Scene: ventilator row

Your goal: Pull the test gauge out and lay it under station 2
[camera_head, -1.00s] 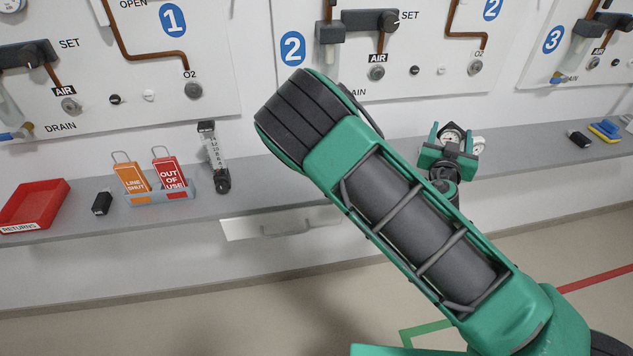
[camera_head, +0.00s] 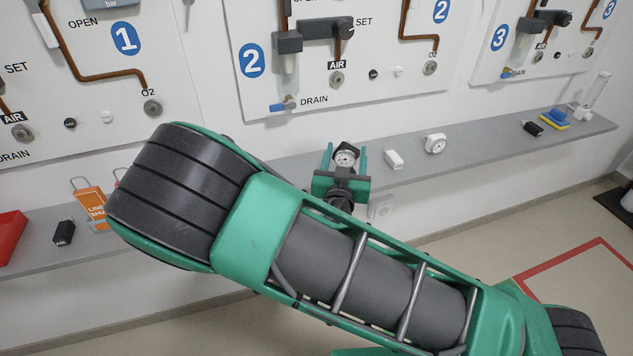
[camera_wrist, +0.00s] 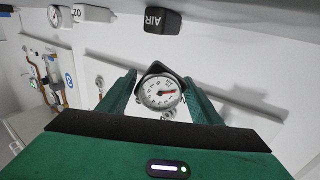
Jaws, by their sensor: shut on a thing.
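The test gauge (camera_head: 345,157), a round white dial in a dark housing, is held between the two green fingers of my gripper (camera_head: 344,163). In the head view the gauge is in front of the wall shelf, below the AIR outlet of the station 2 panel (camera_head: 390,20). The blue 2 sign (camera_head: 251,60) is up and left of it. I cannot tell whether the gauge touches the shelf.
On the grey shelf (camera_head: 470,142) are a white block (camera_head: 394,160) and a round white dial (camera_head: 435,143). A black AIR block (camera_wrist: 163,20) shows just beyond the gauge in the wrist view. Orange tags (camera_head: 90,205) and a black block (camera_head: 64,232) are at left.

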